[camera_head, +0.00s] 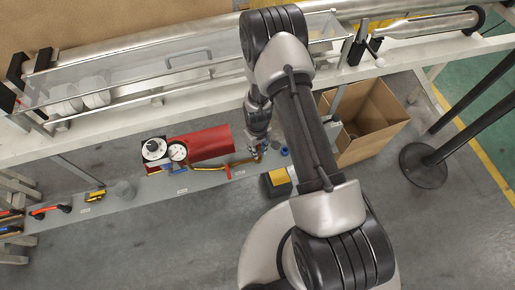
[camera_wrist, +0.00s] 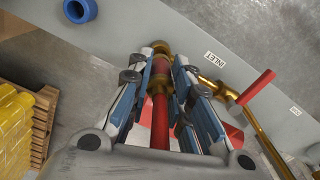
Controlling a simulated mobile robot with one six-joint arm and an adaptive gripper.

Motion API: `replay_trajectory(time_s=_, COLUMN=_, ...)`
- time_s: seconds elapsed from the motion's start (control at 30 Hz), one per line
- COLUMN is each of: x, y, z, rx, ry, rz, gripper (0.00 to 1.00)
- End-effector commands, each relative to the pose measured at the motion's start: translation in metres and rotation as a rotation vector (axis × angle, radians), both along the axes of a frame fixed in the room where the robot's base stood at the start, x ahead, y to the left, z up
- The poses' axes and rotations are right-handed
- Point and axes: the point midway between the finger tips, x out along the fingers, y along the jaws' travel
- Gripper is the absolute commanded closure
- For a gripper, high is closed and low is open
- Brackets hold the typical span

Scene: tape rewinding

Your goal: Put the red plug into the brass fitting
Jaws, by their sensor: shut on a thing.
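In the wrist view, my gripper (camera_wrist: 162,75) is shut on the red plug (camera_wrist: 160,120), a red rod lying between its two blue-and-grey fingers. The brass fitting (camera_wrist: 159,46) is a rounded brass end just beyond the fingertips, in line with the plug. The plug's far end is partly hidden by the fingers, so I cannot tell whether it touches or sits inside the fitting. In the head view, my gripper (camera_head: 258,143) is over the right end of the brass pipe (camera_head: 241,162); the plug is too small to make out there.
A red valve handle (camera_wrist: 257,87) and an INLET label (camera_wrist: 215,59) are beside the fitting. A blue ring (camera_wrist: 80,10) lies on the grey shelf.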

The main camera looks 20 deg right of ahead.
Motion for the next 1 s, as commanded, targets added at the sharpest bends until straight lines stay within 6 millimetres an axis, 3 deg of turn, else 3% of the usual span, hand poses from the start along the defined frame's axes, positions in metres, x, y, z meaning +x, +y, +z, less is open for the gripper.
replay_trajectory(time_s=1.0, x=0.000, y=0.000, z=-0.021, rx=0.000, ry=0.000, rz=0.000, gripper=1.00)
